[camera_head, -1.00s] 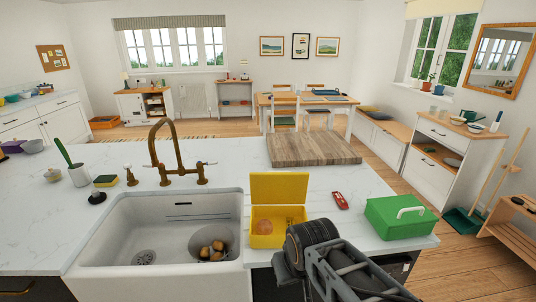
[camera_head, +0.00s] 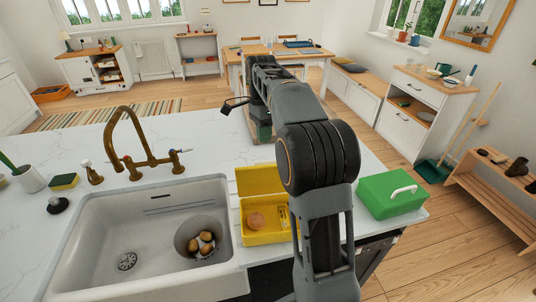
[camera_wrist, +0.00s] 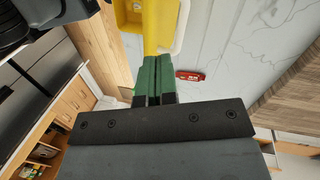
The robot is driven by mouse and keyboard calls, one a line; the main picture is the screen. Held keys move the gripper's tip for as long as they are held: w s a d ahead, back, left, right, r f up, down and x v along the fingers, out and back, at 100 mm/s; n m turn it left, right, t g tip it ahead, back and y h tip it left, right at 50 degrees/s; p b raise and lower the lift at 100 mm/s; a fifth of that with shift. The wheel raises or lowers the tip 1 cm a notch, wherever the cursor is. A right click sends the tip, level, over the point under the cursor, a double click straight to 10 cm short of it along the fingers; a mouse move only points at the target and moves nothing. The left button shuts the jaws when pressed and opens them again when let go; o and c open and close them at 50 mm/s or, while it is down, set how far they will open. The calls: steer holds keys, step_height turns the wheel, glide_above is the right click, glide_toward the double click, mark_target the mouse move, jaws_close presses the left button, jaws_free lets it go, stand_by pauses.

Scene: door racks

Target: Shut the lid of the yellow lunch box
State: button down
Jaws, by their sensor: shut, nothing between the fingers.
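The yellow lunch box (camera_head: 267,238) stands on the white counter just right of the sink. Its lid (camera_head: 258,180) stands up open at the far side, partly hidden by my arm. A round brownish item (camera_head: 256,220) lies inside. My gripper (camera_head: 262,137) is beyond the lid, with its fingers down; in the wrist view its green fingers (camera_wrist: 157,62) are together and empty. Yellow of the lunch box (camera_wrist: 158,22) shows at the top of the wrist view, just past the fingertips. I cannot tell whether they touch the lid.
A green box with a white handle (camera_head: 392,194) stands to the right on the counter. A small red object (camera_wrist: 190,75) lies beside my fingers.

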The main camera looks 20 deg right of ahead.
mark_target(267, 175)
step_height(267, 175, down, 9)
steer(key=s+m+g, duration=0.1)
steer(key=m, duration=0.2)
steer(key=shift+d+p, duration=0.3)
steer(key=shift+d, duration=0.1)
steer(key=shift+f, duration=0.15)
stand_by(0.3)
